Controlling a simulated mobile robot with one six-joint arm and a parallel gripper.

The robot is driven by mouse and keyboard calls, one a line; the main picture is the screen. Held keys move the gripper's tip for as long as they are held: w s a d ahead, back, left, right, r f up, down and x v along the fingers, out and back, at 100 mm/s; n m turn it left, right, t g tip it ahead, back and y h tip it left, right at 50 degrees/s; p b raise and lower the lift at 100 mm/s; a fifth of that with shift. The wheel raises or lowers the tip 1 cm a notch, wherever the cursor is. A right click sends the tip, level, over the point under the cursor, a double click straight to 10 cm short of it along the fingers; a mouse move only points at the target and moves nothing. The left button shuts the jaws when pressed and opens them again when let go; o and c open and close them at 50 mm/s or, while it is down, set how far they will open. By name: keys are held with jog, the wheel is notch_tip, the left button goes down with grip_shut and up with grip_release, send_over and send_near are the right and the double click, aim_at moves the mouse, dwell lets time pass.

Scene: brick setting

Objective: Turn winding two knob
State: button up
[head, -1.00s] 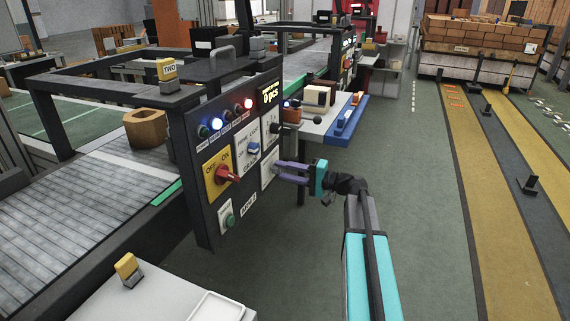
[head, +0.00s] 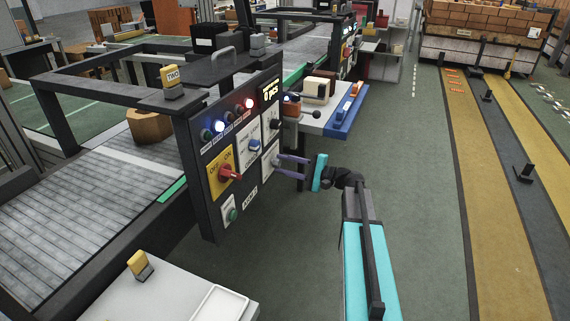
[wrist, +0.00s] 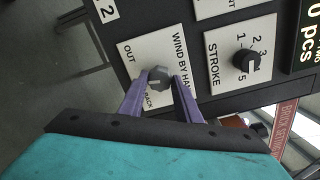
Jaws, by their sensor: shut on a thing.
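The winding knob (wrist: 158,78) is a small grey faceted knob on a white plate (wrist: 128,60) marked "WIND BY HAND", "OUT" and "BACK", seen tilted in the wrist view. A "2" stands on the dark panel beside it. My gripper (wrist: 160,84) has its two purple fingers on either side of the knob, shut on it. In the head view my gripper (head: 278,165) reaches the lower right plate of the control panel (head: 212,210) from the right. The knob itself is hidden or too small there.
A "STROKE" dial (wrist: 246,60) sits close beside the knob's plate. A red switch (head: 228,172) on a yellow plate and a green button (head: 232,215) are on the same panel. A blue-edged side table (head: 345,122) stands behind.

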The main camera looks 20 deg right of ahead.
jog(key=o, duration=1.1)
jog(key=shift+c, duration=0.2)
jog(key=v, duration=1.3)
jog(key=shift+s+d, duration=0.25)
jog(key=shift+s, duration=0.05)
